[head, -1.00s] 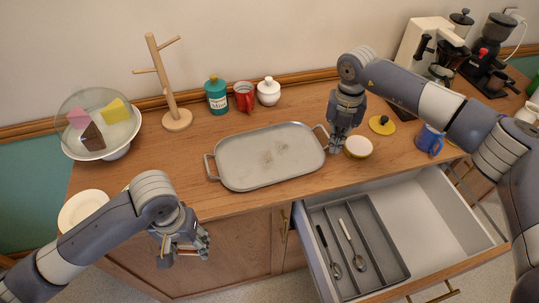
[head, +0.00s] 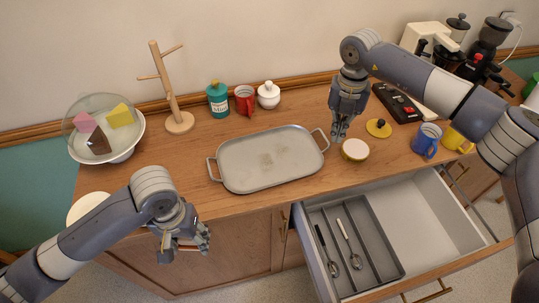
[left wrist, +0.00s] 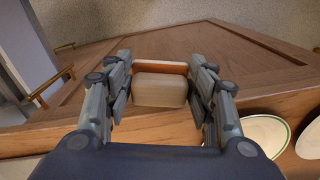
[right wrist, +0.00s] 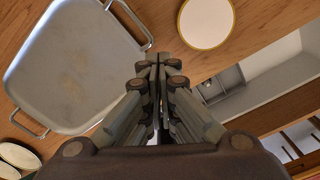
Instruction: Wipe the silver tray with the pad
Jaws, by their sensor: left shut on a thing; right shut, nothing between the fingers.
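The silver tray (head: 240,172) lies flat on the wooden counter, with two handles and faint brownish smudges near its middle. It also shows at the left of the right wrist view (right wrist: 75,60). My left gripper (head: 190,245) is in front of the counter edge, low and left of the tray. In the left wrist view it is shut on the pad (left wrist: 160,88), a tan block with an orange-brown back edge. In the head view the pad is mostly hidden by the fingers. My right gripper (head: 341,135) is shut and empty, above the counter just right of the tray.
A small open pot (head: 355,150) stands just below my right gripper, with a yellow lid (head: 378,128) behind it. An open drawer (head: 430,215) juts out in front. A mug tree (head: 172,90), canister (head: 218,98) and red mug (head: 244,99) stand behind the tray. Blue mug (head: 426,140) at right.

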